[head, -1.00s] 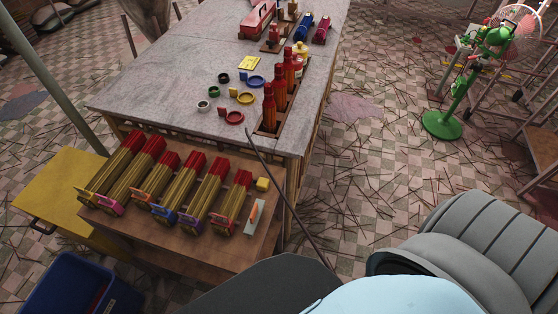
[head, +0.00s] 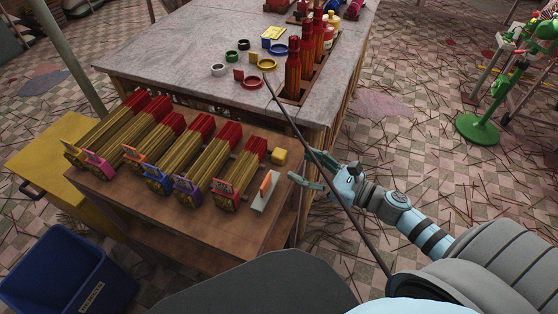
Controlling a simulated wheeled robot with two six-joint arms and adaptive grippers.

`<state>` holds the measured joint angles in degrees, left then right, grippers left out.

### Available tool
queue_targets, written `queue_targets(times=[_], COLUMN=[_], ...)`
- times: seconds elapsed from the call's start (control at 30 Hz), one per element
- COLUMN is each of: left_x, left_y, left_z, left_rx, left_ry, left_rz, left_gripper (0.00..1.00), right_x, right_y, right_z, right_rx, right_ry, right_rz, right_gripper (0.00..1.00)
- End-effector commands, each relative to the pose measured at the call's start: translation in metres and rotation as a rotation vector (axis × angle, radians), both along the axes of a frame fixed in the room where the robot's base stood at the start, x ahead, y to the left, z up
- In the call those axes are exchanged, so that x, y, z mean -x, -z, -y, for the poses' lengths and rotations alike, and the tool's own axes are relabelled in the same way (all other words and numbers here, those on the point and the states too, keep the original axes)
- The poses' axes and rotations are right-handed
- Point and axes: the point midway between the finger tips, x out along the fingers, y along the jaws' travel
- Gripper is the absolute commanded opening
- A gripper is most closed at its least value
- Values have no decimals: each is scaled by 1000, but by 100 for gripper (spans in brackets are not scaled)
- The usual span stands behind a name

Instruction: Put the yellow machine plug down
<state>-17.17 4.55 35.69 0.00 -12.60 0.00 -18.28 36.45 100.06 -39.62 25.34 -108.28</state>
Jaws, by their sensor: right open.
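A yellow ring-shaped piece (head: 266,64) with a small upright tab lies on the grey table, between a blue one (head: 279,48) and a red one (head: 252,83). I cannot tell which of these is the yellow machine plug. My right gripper (head: 303,176) is open and empty beside the lower table's right edge, just right of and nearer than the yellow block, apart from it. My left gripper is not in view.
Bundles of sticks with red ends (head: 180,150) fill the brown table (head: 190,232). A white piece with an orange part (head: 262,190) lies near my right gripper. Red bottles (head: 293,68) stand at the grey table's (head: 170,52) right edge. A blue bin (head: 68,270) is lower left.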

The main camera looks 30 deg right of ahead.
Motion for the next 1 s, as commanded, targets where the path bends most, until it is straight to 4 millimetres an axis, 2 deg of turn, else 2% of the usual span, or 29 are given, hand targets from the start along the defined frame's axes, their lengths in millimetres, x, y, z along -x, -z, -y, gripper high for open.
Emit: queue_targets(times=[0.17,0.4,0.63,0.67,1.0], left_x=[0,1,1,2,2], left_y=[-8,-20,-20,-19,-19], left_z=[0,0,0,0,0], left_rx=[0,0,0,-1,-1], left_ry=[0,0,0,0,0], left_rz=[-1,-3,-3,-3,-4], left_gripper=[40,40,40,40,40], right_x=[-15,-54,-57,-57,-57], right_y=[-4,-3,0,0,0], right_z=[-8,-28,-31,-31,-31], right_rx=[-1,-3,0,0,1], right_ry=[1,2,-1,-1,0], right_rz=[0,-2,-4,-4,-3], right_gripper=[58,58,58,55,1])
